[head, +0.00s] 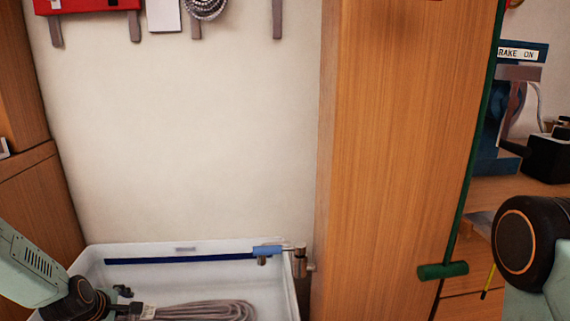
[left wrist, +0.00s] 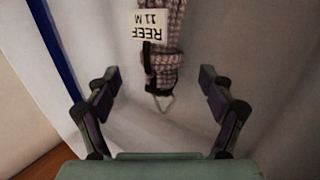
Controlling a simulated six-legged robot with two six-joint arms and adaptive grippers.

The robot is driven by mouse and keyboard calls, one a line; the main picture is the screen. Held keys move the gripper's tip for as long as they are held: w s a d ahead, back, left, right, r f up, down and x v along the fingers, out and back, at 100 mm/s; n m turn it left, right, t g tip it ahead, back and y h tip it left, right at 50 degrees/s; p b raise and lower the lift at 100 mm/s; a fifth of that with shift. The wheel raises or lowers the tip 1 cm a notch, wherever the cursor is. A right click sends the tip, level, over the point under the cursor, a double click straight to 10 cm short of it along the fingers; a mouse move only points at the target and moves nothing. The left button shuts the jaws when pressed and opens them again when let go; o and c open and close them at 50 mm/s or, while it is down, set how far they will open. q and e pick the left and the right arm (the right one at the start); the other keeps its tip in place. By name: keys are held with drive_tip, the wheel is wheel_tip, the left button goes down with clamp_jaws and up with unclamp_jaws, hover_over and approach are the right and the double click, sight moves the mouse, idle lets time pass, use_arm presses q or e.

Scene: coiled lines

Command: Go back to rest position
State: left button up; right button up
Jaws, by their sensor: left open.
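My left gripper (left wrist: 160,100) is open in the left wrist view, with its two fingers spread apart. A coiled line (left wrist: 168,60) with a white tag (left wrist: 148,24) reading "REEF 11 M" lies between and beyond the fingers, and neither finger touches it visibly. In the head view the same pale coiled line (head: 205,311) lies in a white bin (head: 185,249). My left arm comes in at the lower left, and its gripper reaches into the bin beside the tag end of the line. My right arm shows at the right edge; its gripper is out of view.
A "BRAKE ON" sign (head: 518,54) is beyond. Hooks hang on the wall above.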

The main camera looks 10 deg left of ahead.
use_arm(q)
drive_tip(key=shift+x, duration=1.15)
drive_tip(key=shift+a+v, duration=0.3)
drive_tip(key=shift+v, duration=3.35)
drive_tip(key=shift+d+x, duration=0.15)
drive_tip(key=shift+x, duration=1.7)
drive_tip(key=shift+d+x, duration=0.15)
drive_tip(key=shift+x, duration=1.65)
drive_tip(key=shift+w, duration=0.1)
wheel_tip(320, 180, up, 2)
drive_tip(key=shift+r, duration=0.1)
wheel_tip(320, 180, up, 4)
drive_tip(key=shift+f+p, duration=0.15)
drive_tip(key=shift+p, duration=0.85)
wheel_tip(320, 180, up, 7)
drive_tip(key=p, duration=0.6)
drive_tip(key=shift+f+p, duration=0.15)
drive_tip(key=shift+p, duration=0.25)
